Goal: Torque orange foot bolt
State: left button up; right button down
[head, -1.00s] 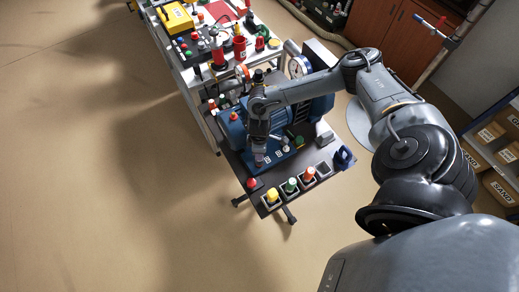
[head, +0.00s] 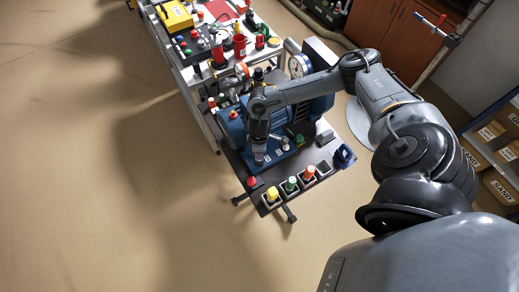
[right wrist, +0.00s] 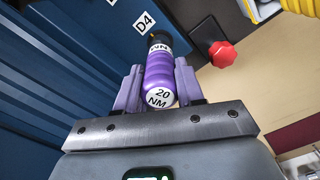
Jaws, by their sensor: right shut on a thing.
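My right gripper (right wrist: 158,88) is shut on a purple cylindrical torque tool (right wrist: 160,72) marked "20 NM". The tool's far, dark end lies close to the blue machine (right wrist: 75,45), near a "D4" label (right wrist: 144,22); I cannot tell whether it touches a bolt. In the head view my right gripper (head: 259,152) is over the blue machine's front foot, low above the dark plate. I cannot pick out the orange foot bolt. My left gripper is not in view.
A row of holders at the plate's front edge has a yellow tool (head: 272,193), a green tool (head: 291,184), an orange-topped tool (head: 309,173) and an empty holder (head: 323,168). A red knob (right wrist: 222,54) is beside the foot. A cluttered bench (head: 215,55) stands behind.

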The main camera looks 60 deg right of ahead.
jog(key=shift+f, duration=0.1)
jog(key=c, duration=0.6)
grip_release()
